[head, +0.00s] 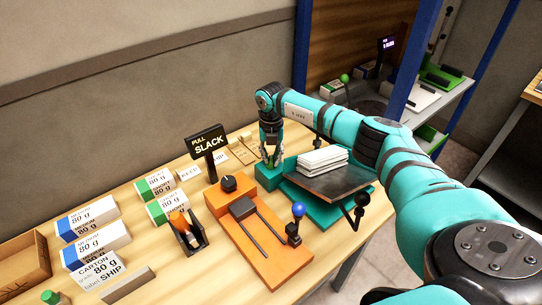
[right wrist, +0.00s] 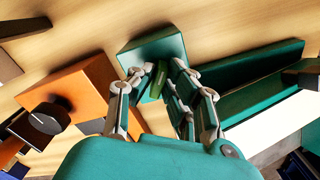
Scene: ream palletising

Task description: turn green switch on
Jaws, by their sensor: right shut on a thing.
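My right gripper (head: 269,158) points down at the teal box (head: 268,181) at the back of the table, left of the paper stack. In the right wrist view its fingers (right wrist: 160,85) are closed around a small green switch (right wrist: 157,82) on the teal box (right wrist: 150,50). The fingers hide part of the switch, and I cannot tell which position it is in. My left gripper is not in view.
White paper (head: 322,159) lies on a dark plate (head: 343,182) beside the gripper. An orange base (head: 262,250) with a dark knob, a blue-ball lever (head: 297,212) and a "PULL SLACK" sign (head: 208,143) stand nearby. Labelled reams (head: 95,243) fill the left.

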